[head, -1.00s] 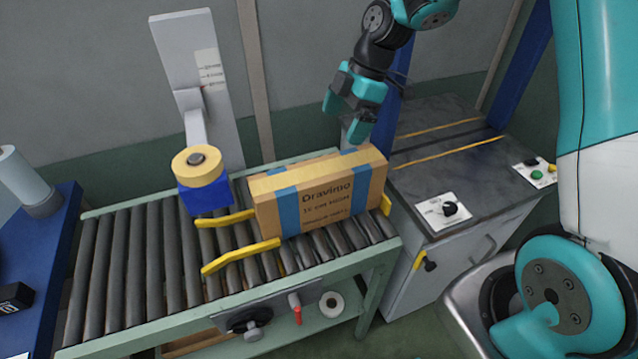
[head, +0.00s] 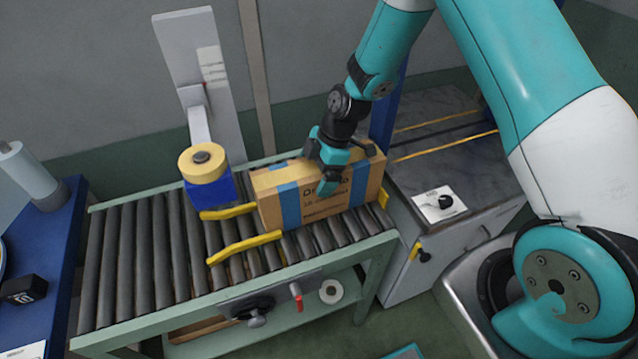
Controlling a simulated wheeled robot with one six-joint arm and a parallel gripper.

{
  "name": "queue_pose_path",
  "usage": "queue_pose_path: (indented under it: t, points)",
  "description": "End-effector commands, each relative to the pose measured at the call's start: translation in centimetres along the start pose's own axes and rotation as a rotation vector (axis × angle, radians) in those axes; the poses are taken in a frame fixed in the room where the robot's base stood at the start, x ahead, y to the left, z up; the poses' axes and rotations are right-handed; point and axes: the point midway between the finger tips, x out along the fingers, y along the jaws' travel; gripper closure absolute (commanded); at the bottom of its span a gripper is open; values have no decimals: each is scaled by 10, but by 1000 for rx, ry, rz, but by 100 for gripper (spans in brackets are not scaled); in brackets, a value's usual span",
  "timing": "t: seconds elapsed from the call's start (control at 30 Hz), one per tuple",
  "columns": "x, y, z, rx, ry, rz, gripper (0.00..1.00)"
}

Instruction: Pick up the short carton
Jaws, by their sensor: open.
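The short carton (head: 275,208) is a brown box with blue straps and dark printing. It stands on the roller conveyor (head: 140,255), at its right end, against the yellow guides (head: 245,247). My gripper (head: 318,170) is open in the head view, in front of the carton's right half and partly over its top edge. One teal finger covers part of the printing on the near face. The other finger is mostly hidden, so I cannot tell whether it is behind the carton or whether either finger touches it.
A tape head with a yellow roll (head: 202,162) stands over the conveyor left of the carton. A grey cabinet (head: 450,160) with a knob panel stands right of it. A blue table (head: 40,240) is at the left. The left rollers are clear.

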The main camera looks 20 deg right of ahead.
Motion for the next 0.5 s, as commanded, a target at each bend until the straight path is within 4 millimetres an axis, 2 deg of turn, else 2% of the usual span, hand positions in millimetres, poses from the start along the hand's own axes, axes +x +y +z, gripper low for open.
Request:
queue_pose_path:
  t: [0.2, 0.27, 0.5]
  points:
    - [2, 0, 0, 0, 0, 1, 0]
    - [2, 0, 0, 0, 0, 0, 12]
    - [1, 0, 0, 0, 0, 0, 67]
